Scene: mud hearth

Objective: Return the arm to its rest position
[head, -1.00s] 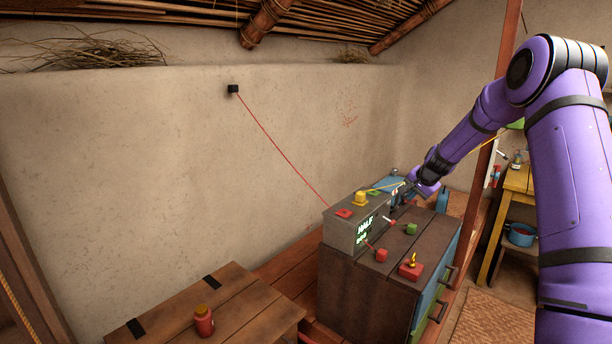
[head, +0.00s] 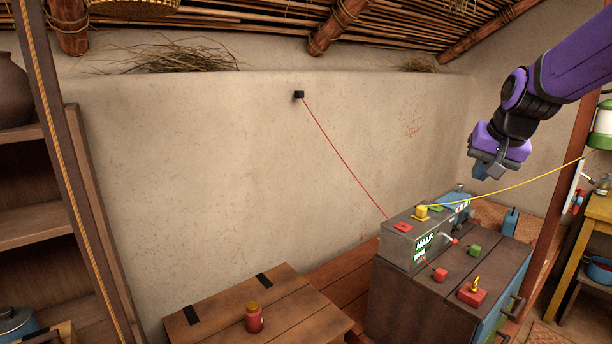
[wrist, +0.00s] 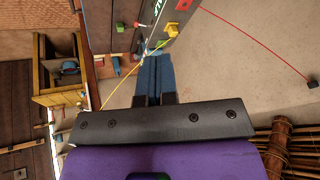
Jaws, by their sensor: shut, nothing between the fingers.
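My purple arm (head: 585,55) comes in from the upper right in the head view. My gripper (head: 487,176) hangs in the air above the dark wooden cabinet, in front of the mud wall, apart from everything around it. Its fingers are shut with nothing between them; in the wrist view the gripper (wrist: 154,72) shows as two dark blue fingers pressed together. The grey box (head: 402,248) with a lit "HALF" display stands on the cabinet (head: 400,300) below and to the left of the gripper.
A red cord (head: 345,160) runs from a black wall block (head: 299,95) to the box. A yellow cord (head: 525,185) runs from the box past below my gripper to the right. A green-and-white lantern (head: 602,125) is at the right edge.

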